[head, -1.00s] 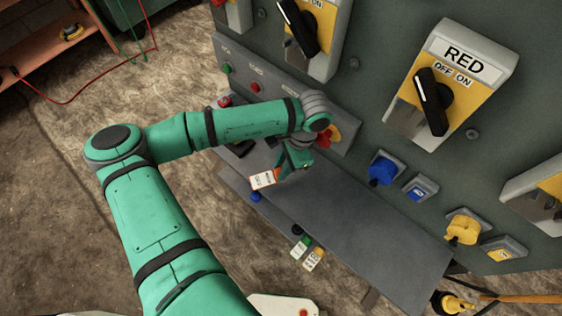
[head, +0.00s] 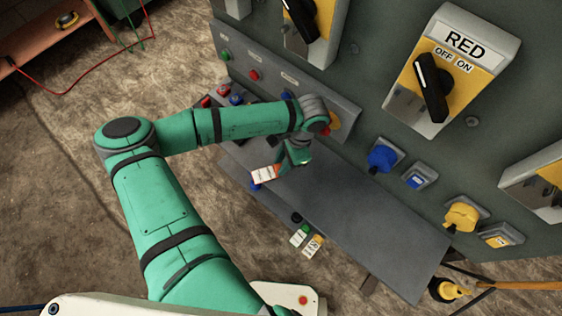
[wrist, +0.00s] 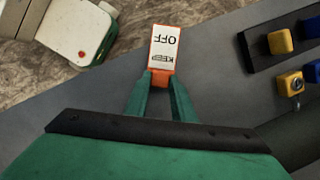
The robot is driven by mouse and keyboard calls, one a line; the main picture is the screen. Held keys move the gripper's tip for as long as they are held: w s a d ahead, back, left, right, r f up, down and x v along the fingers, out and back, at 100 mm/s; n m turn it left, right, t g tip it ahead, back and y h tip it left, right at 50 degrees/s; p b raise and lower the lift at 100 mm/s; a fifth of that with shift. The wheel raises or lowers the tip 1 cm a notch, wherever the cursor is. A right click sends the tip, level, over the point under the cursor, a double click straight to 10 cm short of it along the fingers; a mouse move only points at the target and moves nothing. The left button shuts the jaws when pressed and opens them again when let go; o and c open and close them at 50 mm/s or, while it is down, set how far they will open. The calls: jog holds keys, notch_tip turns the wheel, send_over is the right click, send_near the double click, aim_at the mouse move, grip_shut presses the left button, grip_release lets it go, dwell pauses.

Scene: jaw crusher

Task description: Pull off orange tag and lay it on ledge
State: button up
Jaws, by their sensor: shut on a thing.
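The orange tag (head: 264,173) has a white label; in the wrist view the tag (wrist: 165,47) reads "KEEP OFF" upside down. My gripper (head: 284,167) is shut on the tag's orange end, and the gripper (wrist: 161,80) shows both fingers against it in the wrist view. The tag sticks out past the fingertips. The grey ledge (head: 380,220) runs along the foot of the panel, below and to the right of my gripper. In the wrist view the ledge (wrist: 110,95) lies behind the tag. I cannot tell how high the tag is above it.
Green and yellow tags (head: 313,245) hang at the ledge's front edge. A RED switch box (head: 455,65), a blue plug (head: 382,158) and a yellow plug (head: 461,215) are on the panel. A small button panel (head: 270,75) stands behind my arm. The ledge's right part is clear.

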jog(key=shift+a+f, duration=0.2)
jog(key=shift+s+f, duration=0.1)
jog(key=shift+f, duration=0.1)
jog(key=o, duration=1.1)
jog(key=shift+d+r, duration=0.1)
jog(key=shift+r, duration=0.2)
notch_tip(320, 180, up, 2)
jog(key=shift+r, duration=0.25)
jog(key=s+r, duration=1)
jog(key=s, duration=0.4)
jog(key=shift+d, duration=0.45)
